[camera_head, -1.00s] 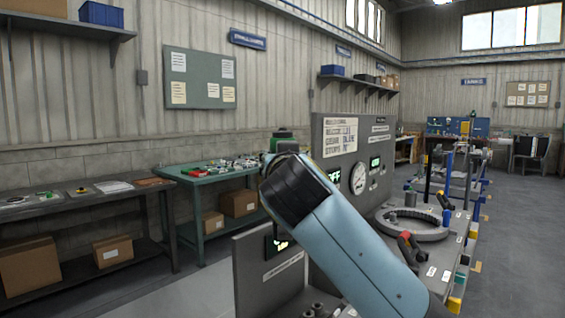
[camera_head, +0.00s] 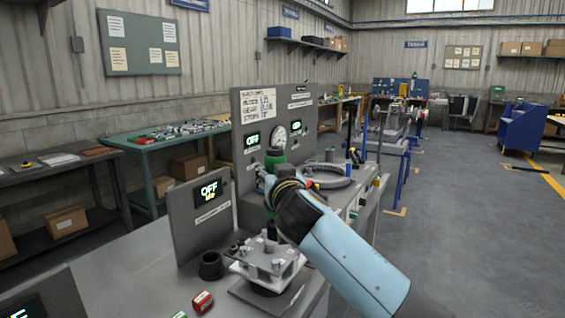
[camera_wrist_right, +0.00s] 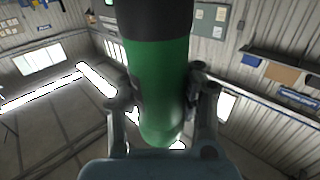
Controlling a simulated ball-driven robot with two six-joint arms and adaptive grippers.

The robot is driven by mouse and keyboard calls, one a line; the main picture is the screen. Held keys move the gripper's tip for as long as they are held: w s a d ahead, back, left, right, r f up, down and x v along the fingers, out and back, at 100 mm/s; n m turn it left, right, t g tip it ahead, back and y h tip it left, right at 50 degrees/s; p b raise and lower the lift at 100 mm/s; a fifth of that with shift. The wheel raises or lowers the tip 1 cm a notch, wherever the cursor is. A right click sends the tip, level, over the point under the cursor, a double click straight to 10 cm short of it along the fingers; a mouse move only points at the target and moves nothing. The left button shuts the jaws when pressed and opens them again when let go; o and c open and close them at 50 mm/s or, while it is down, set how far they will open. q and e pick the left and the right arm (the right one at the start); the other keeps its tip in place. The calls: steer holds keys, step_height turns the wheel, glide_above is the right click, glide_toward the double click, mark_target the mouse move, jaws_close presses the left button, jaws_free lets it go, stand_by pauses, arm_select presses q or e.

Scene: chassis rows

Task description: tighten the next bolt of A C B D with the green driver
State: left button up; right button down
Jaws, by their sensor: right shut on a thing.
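The green driver (camera_head: 275,158) is held in my right gripper (camera_head: 266,182), above the fixture at the middle of the head view. In the right wrist view the fingers (camera_wrist_right: 160,110) close around the green driver body (camera_wrist_right: 158,90), which has a black upper part. In the head view my right arm partly hides the driver's lower part. A light metal plate with several upright bolts or posts (camera_head: 268,257) stands below the gripper. The bolt letters cannot be read, and I cannot tell whether the driver touches a bolt. My left gripper is not in view.
A grey panel showing OFF (camera_head: 203,218) stands left of the plate. A black ring-like cup (camera_head: 211,265) and a red block (camera_head: 203,302) lie near it. A taller panel with a gauge (camera_head: 262,120) and a large grey ring (camera_head: 325,176) are behind.

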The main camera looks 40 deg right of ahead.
step_height(320, 180, down, 5)
steer(key=b, duration=0.4)
steer(key=shift+w, duration=0.1)
steer(key=shift+r+p, duration=0.25)
steer(key=shift+p, duration=0.05)
steer(key=shift+f+b, duration=0.3)
steer(key=shift+b, duration=0.1)
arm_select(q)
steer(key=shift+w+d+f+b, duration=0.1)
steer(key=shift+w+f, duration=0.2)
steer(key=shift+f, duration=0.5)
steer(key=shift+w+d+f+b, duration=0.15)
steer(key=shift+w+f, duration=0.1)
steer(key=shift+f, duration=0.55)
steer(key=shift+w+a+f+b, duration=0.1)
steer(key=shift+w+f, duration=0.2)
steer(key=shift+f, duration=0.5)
arm_select(e)
steer(key=shift+w+f, duration=0.1)
steer(key=shift+f, duration=0.15)
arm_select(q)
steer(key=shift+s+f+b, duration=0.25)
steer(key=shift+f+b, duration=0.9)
arm_select(e)
steer(key=shift+f, duration=1.05)
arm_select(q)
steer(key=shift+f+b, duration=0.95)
arm_select(e)
steer(key=shift+f, duration=0.55)
